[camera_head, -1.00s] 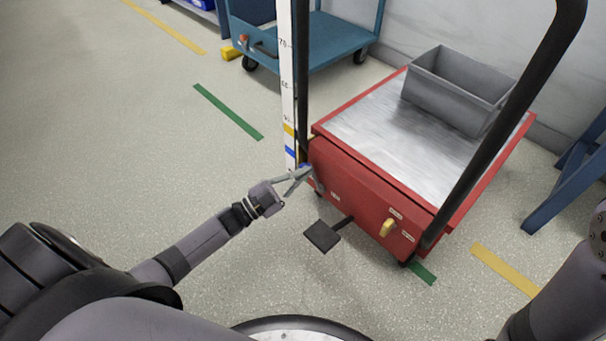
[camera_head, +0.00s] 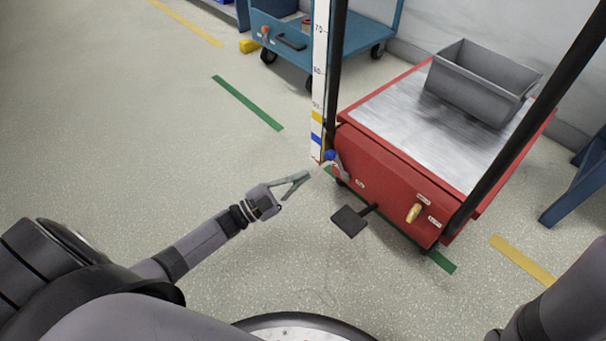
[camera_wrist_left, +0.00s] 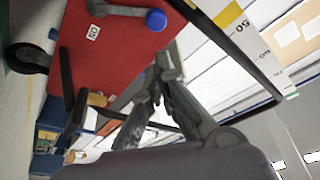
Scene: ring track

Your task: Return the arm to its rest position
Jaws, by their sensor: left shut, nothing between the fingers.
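My left gripper (camera_head: 306,175) is in front of the red cart (camera_head: 386,190), above the floor, with a gap between it and the cart. Its fingers are shut with nothing between them; they also show in the left wrist view (camera_wrist_left: 165,68). A grey lever with a blue knob (camera_head: 330,155) is on the cart's front left corner, apart from my fingertips. The blue knob shows at the top of the left wrist view (camera_wrist_left: 156,20). Part of my right arm is at the lower right; its gripper is out of view.
A grey bin (camera_head: 455,85) stands on the cart's metal top. A blue trolley (camera_head: 350,38) is behind. The left floor is clear.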

